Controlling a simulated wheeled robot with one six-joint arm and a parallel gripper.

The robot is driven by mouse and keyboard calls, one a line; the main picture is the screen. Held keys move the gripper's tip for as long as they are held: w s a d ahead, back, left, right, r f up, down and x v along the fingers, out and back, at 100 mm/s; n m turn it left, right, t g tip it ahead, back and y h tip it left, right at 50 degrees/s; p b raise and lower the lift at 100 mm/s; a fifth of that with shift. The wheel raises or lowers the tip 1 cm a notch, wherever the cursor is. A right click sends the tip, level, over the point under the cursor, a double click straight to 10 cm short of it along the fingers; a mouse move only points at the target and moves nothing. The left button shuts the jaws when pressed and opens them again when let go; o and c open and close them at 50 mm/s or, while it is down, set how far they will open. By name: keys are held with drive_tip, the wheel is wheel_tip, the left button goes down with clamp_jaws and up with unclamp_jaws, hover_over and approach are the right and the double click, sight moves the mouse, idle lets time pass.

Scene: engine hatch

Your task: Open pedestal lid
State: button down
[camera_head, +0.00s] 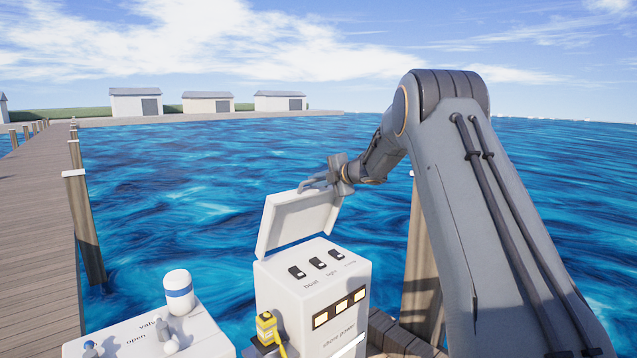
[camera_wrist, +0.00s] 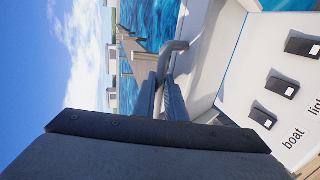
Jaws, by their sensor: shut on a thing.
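The white pedestal (camera_head: 290,272) stands at the lower middle of the head view. Its lid (camera_head: 299,218) is raised and tilted up at the back edge, so the top panel with three black switches (camera_head: 318,263) is exposed. The panel and the lid (camera_wrist: 212,52) also show in the wrist view. My gripper (camera_head: 324,181) is at the lid's upper right edge. In the wrist view its dark fingers (camera_wrist: 166,92) are shut on the curved grey lid handle (camera_wrist: 172,48). The exact contact is partly hidden by the fingers.
A yellow plug (camera_head: 267,328) is on the pedestal's left side. A white box (camera_head: 150,338) with a blue-banded white cylinder (camera_head: 179,292) stands at lower left. A wooden post (camera_head: 420,270) rises behind my arm. A dock (camera_head: 35,210) runs along the left; water surrounds.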

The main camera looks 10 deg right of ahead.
drive_tip(key=c, duration=2.1)
unclamp_jaws()
drive_tip(key=b+v, duration=0.2)
drive_tip(key=v, duration=0.5)
drive_tip(key=shift+s+d+r, duration=0.15)
drive_tip(key=shift+s, duration=0.2)
